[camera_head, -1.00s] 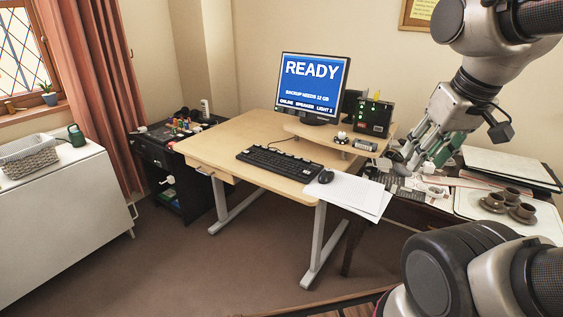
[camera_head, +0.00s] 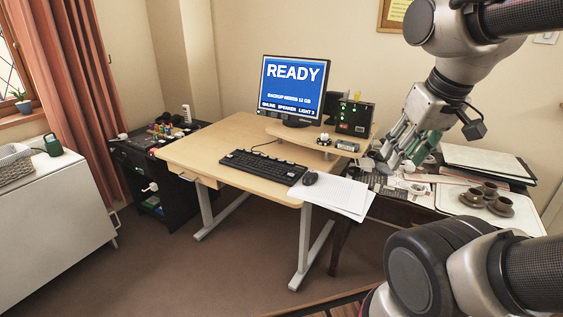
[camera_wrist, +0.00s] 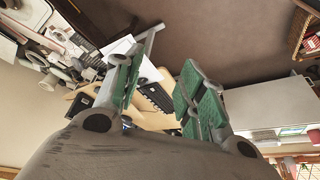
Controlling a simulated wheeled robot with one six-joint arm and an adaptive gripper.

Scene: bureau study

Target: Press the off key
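No key marked off can be read in either view. A black keyboard (camera_head: 262,166) lies on the desk (camera_head: 215,150), and its keys are too small to read. A dark box with small lights (camera_head: 354,118) stands on the raised shelf, with a small grey device (camera_head: 348,146) in front of it. My gripper (camera_head: 398,156) hangs above the side table at the right, apart from the desk. In the wrist view, its green-padded fingers (camera_wrist: 168,58) are spread with nothing between them, and the keyboard (camera_wrist: 157,95) shows beyond.
A monitor (camera_head: 293,88) reads READY. White papers (camera_head: 331,195) overhang the desk's right end beside a mouse (camera_head: 310,178). A tray (camera_head: 452,203) with brown cups stands on the cluttered side table. A black cabinet (camera_head: 142,163) stands left. Carpet (camera_head: 150,270) before the desk is clear.

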